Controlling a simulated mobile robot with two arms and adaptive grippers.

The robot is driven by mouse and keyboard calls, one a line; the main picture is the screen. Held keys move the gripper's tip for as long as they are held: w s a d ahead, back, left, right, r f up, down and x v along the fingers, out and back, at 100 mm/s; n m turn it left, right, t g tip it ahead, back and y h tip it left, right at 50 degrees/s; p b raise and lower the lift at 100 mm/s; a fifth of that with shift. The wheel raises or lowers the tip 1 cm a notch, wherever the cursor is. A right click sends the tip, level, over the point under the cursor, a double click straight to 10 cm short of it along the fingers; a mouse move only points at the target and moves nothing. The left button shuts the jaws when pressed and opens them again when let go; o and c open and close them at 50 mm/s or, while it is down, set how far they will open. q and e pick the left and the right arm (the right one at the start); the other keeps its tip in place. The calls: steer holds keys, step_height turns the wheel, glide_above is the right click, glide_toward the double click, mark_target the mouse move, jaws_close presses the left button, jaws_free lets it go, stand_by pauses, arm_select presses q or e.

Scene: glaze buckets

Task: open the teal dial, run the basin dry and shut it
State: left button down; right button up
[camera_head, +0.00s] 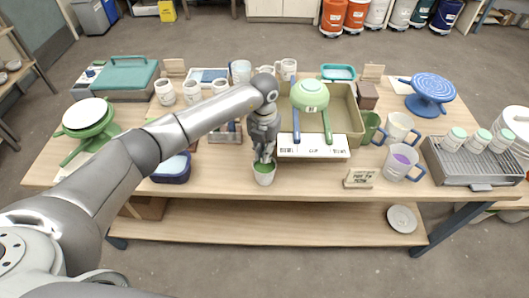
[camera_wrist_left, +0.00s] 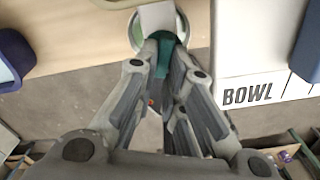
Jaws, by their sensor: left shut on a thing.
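My left gripper (camera_head: 264,158) is low at the front edge of the table, its fingers closed. In the left wrist view the fingers (camera_wrist_left: 165,62) are shut on a small teal piece, the teal dial (camera_wrist_left: 162,46). A white part lies just beyond it, over a round green-rimmed cup. In the head view the white cup (camera_head: 264,179) with green inside shows directly under the fingers. The tan basin (camera_head: 357,118) stands right of the gripper, with a green bowl (camera_head: 310,96) above it. My arm hides part of its left side. My right gripper is not in view.
A white label board (camera_head: 313,151) lies at the basin's front. A navy tub (camera_head: 171,178) stands to the left. Mugs (camera_head: 403,163), a blue turntable (camera_head: 430,88) and a grey rack (camera_head: 462,172) stand to the right. A small sign (camera_head: 360,178) is near the front edge.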

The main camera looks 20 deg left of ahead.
arm_select(q)
steer(key=m+b, duration=0.6)
steer(key=a+m+b, duration=0.1)
steer(key=m+b, duration=0.2)
steer(key=b, duration=0.1)
steer(key=shift+w+f, duration=0.2)
steer(key=shift+w, duration=0.1)
steer(key=shift+w+a+r+m+b, duration=0.1)
steer(key=shift+w+m+b, duration=0.05)
steer(key=shift+m+b, duration=0.95)
steer(key=shift+w+r+m+b, duration=0.15)
steer(key=shift+m+b, duration=0.45)
steer(key=shift+m, duration=0.5)
steer(key=c, duration=1.8)
jaws_free()
step_height(320, 180, up, 12)
